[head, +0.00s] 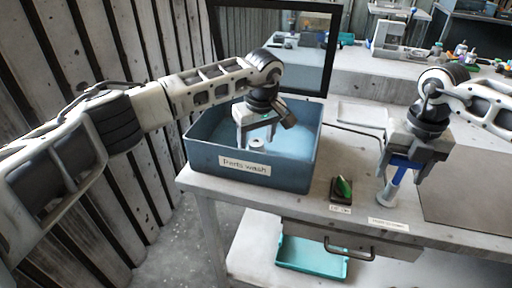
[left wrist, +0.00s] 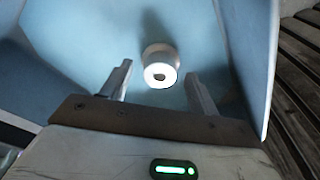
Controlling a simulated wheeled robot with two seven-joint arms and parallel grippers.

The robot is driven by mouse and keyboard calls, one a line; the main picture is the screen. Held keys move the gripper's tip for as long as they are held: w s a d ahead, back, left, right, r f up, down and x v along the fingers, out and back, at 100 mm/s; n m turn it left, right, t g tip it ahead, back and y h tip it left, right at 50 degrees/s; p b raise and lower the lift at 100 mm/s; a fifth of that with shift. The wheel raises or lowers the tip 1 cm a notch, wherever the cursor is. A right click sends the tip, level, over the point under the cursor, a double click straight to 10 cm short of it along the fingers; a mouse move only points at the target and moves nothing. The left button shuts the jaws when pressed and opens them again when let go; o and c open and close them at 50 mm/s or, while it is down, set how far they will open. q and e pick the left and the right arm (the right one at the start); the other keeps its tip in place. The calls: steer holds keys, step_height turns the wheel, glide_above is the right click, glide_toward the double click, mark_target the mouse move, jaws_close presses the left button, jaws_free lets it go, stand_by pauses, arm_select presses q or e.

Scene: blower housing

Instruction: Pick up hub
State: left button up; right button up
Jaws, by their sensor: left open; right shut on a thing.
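The hub, a small pale ring-shaped part with a dark centre hole (head: 257,144), is inside the blue parts wash bin (head: 205,165). It also shows in the left wrist view (left wrist: 160,70), beyond and between my fingertips. My right gripper (head: 405,178) is at the right of the bench, shut on a blue-handled tool with a white lower part (head: 397,183). Its fingers hide part of the tool.
The bin walls rise around my left gripper. A green-and-dark small object (head: 342,188) lies on the bench (head: 300,205) between the bin and my right gripper. A teal tray (head: 310,258) sits below.

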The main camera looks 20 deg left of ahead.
mark_target(256, 143)
arm_select(q)
steer(key=shift+f, duration=0.2)
steer(key=c, duration=1.2)
step_height(256, 143, up, 14)
steer(key=shift+f, duration=0.1)
steer(key=s, duration=1.4)
